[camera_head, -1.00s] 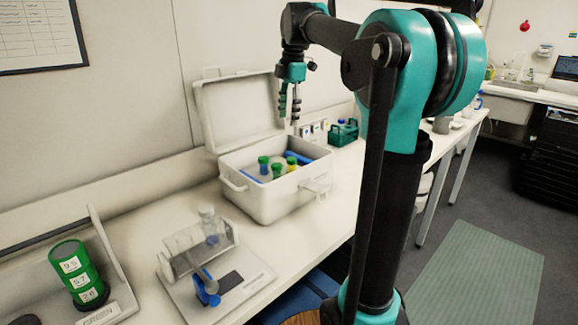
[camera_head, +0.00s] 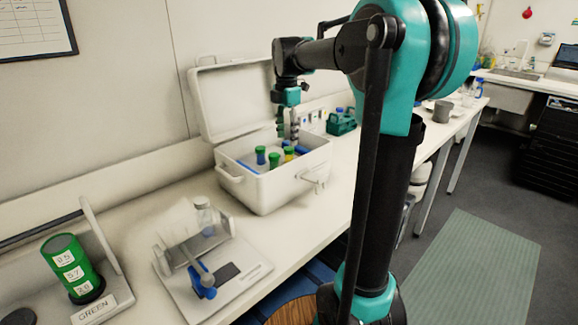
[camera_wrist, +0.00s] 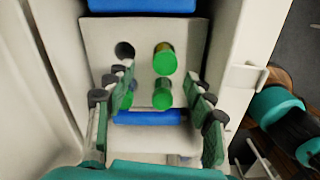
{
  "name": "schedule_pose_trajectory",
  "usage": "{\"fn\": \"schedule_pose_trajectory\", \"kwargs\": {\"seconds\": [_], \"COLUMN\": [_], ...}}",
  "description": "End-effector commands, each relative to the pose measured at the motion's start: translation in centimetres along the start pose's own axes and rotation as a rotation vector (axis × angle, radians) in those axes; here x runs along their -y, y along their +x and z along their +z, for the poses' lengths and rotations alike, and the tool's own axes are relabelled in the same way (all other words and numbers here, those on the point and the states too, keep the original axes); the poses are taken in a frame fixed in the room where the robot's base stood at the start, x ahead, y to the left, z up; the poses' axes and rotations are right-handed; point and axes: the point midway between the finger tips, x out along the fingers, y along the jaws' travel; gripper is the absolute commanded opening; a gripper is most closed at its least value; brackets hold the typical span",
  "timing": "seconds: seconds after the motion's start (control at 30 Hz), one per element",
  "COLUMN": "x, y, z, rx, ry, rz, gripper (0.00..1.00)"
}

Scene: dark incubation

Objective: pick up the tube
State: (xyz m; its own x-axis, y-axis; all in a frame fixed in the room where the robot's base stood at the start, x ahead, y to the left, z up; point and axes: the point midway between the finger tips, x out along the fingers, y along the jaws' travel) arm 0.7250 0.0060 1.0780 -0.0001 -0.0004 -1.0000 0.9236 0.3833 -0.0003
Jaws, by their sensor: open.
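My gripper (camera_head: 287,127) is open and empty, pointing down over the open white box. In the wrist view its fingers (camera_wrist: 160,84) stand apart on either side of the tube rack. A white rack (camera_wrist: 100,40) inside the box holds upright green-capped tubes. One far tube (camera_wrist: 165,56) and one nearer tube (camera_wrist: 162,95) show between the fingers. Another, at the left, is partly hidden behind the left finger. In the head view two green caps (camera_head: 261,151) and a yellow one (camera_head: 289,152) show below the gripper. I cannot tell which tube is meant.
The white box (camera_head: 265,193) has its lid (camera_head: 232,98) raised behind. Blue packs (camera_wrist: 147,117) lie beside the rack. A balance-like device (camera_head: 232,285), a green labelled cylinder (camera_head: 70,265) and a green carrier (camera_head: 341,122) stand on the bench outside the box.

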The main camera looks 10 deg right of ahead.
Motion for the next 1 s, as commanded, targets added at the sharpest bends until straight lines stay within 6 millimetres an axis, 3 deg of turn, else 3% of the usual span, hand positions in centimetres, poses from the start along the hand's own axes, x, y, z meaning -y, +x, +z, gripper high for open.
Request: {"fn": "schedule_pose_trajectory", "kwargs": {"seconds": [0.37, 0.67, 1.0], "x": [0.6, 0.6, 0.6], "y": [4.6, 5.1, 5.1], "z": [0.3, 0.3, 0.3], "rx": [0.000, 0.000, 0.000], "ry": [0.000, 0.000, 0.000], "rz": [0.000, 0.000, 0.000], "gripper": [0.54, 0.54, 0.14]}}
